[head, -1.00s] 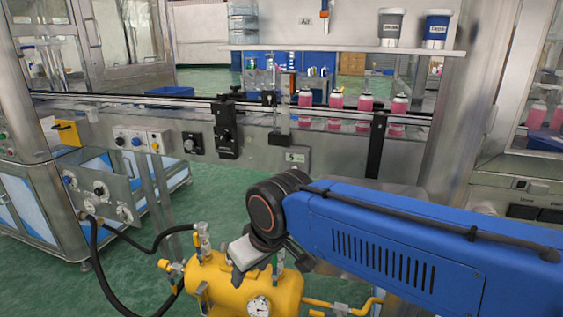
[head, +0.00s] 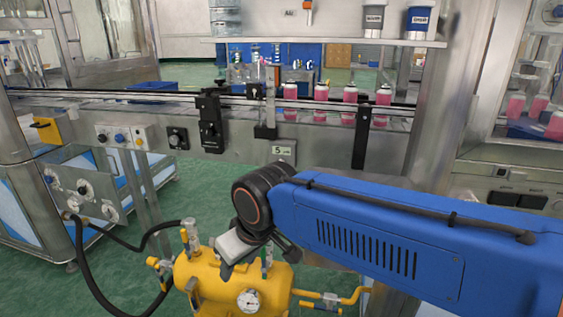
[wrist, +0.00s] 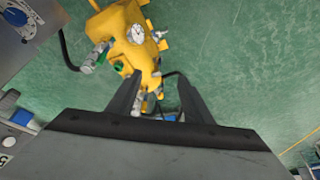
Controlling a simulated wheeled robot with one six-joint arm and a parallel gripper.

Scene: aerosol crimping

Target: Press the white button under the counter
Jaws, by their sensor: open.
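My gripper (wrist: 158,79) is open and empty in the wrist view, its two dark fingers pointing down over a yellow tank and green floor. The counter (head: 330,150) is the steel conveyor front across the middle, carrying several pink bottles (head: 320,98). I cannot make out which, if any, is the white button. My gripper is apart from the counter front.
The yellow tank (head: 215,282) with gauge and black hose stands on the floor close below my arm. A steel control box (head: 85,190) with knobs is at the left. A steel cabinet (head: 480,205) with dark switches is at the right. Green floor lies clear between the tank and the counter.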

